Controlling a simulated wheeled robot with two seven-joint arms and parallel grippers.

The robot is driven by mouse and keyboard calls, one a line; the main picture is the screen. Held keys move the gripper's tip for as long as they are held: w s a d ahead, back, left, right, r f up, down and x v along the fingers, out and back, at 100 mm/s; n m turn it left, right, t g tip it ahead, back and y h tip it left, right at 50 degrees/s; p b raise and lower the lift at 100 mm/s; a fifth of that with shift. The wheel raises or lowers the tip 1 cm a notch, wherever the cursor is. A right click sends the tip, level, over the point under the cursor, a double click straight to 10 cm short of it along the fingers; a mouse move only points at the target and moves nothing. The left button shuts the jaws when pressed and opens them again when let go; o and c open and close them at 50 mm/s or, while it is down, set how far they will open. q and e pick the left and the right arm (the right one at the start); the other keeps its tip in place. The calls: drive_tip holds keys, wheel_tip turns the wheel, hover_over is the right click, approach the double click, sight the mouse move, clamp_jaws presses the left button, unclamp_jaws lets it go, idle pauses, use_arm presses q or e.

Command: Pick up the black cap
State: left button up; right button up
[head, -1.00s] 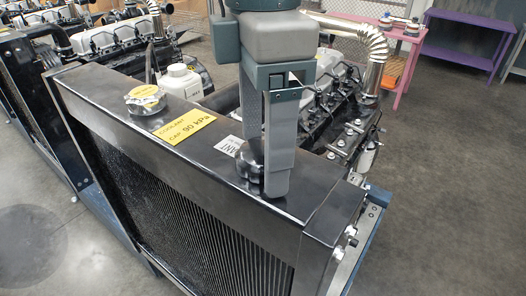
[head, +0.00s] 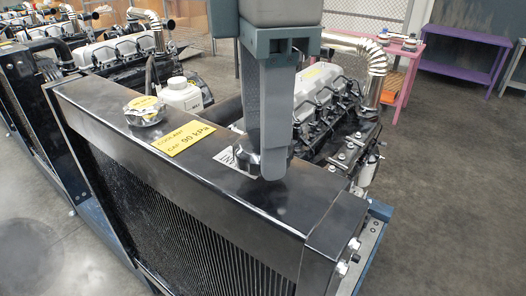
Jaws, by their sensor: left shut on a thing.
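My left gripper (head: 262,160) reaches down from the top of the head view to the top of the radiator (head: 290,212). It is shut on the black cap (head: 243,157), which shows as a dark lobed edge left of the near finger. The finger hides most of the cap. The cap is at the radiator's top face; I cannot tell whether it still touches it. My right gripper is not in view.
A silver cap (head: 145,110) with a yellow top sits further left on the radiator, beside a yellow label (head: 184,137). A white bottle (head: 182,95) and the engine (head: 325,100) stand behind. A pink table (head: 405,55) and purple table (head: 465,50) are at the back right.

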use_arm(q)
drive_tip(key=shift+r+b, duration=0.35)
drive_tip(key=shift+r, duration=0.25)
drive_tip(key=s+d+r+b, duration=0.3)
drive_tip(key=s+d+r, duration=0.4)
drive_tip(key=s+d, duration=0.1)
drive_tip(key=shift+d+b, duration=0.25)
drive_tip(key=shift+b, duration=0.1)
drive_tip(key=shift+s+r, duration=0.1)
drive_tip(key=shift+r, duration=0.05)
drive_tip(key=shift+r+p, duration=2.25)
drive_tip(key=shift+r, duration=0.2)
